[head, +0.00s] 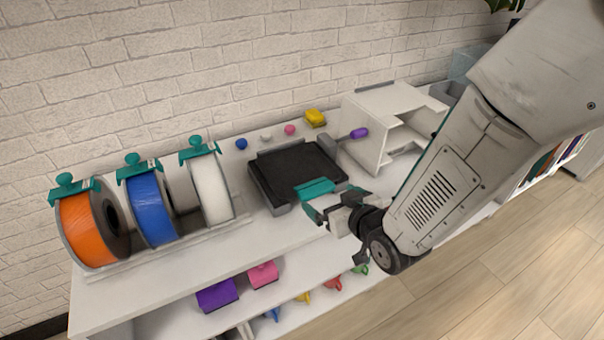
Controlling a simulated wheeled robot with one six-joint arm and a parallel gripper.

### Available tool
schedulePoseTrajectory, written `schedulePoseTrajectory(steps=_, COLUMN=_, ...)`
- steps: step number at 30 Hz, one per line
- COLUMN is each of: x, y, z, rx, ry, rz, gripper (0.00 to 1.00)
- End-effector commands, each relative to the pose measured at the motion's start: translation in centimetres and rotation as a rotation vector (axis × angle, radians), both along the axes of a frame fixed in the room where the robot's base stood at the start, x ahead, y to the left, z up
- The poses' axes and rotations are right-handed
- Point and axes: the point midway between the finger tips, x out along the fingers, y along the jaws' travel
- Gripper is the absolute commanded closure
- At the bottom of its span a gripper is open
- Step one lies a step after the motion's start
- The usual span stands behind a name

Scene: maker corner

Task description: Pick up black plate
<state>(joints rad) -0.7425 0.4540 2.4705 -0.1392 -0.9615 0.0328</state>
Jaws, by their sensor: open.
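The black plate (292,168) lies flat in a dark grey tray-like base on the white shelf top, in the middle of the head view. A teal piece (316,188) sits at the plate's front right edge. My gripper (312,212) is just in front of that edge, with its jaws open and nothing seen between them. From this view I cannot tell whether a finger touches the plate or the teal piece. My arm comes in from the upper right and hides part of the shelf.
Orange (82,229), blue (152,213) and white (210,189) spools stand in a holder on the left. A white open box (362,137) with a purple-handled tool (359,133) stands on the right. Small coloured items and a yellow block (315,118) lie behind the plate. Purple and pink bins sit below.

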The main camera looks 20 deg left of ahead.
Motion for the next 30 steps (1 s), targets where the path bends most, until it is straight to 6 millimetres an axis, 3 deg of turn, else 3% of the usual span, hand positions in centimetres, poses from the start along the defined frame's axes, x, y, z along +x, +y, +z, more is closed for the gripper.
schedulePoseTrajectory(steps=15, x=4.1, y=4.3, z=-2.9, rx=0.001, ry=-0.001, rz=0.000, gripper=0.00)
schedulePoseTrajectory(steps=24, x=4.5, y=4.7, z=-3.1, rx=0.001, ry=-0.001, rz=-0.001, gripper=0.00)
schedulePoseTrajectory(steps=28, x=4.5, y=4.7, z=-3.1, rx=0.001, ry=-0.001, rz=-0.001, gripper=0.31)
schedulePoseTrajectory(steps=30, x=4.5, y=4.7, z=-3.1, rx=0.001, ry=-0.001, rz=-0.001, gripper=0.31)
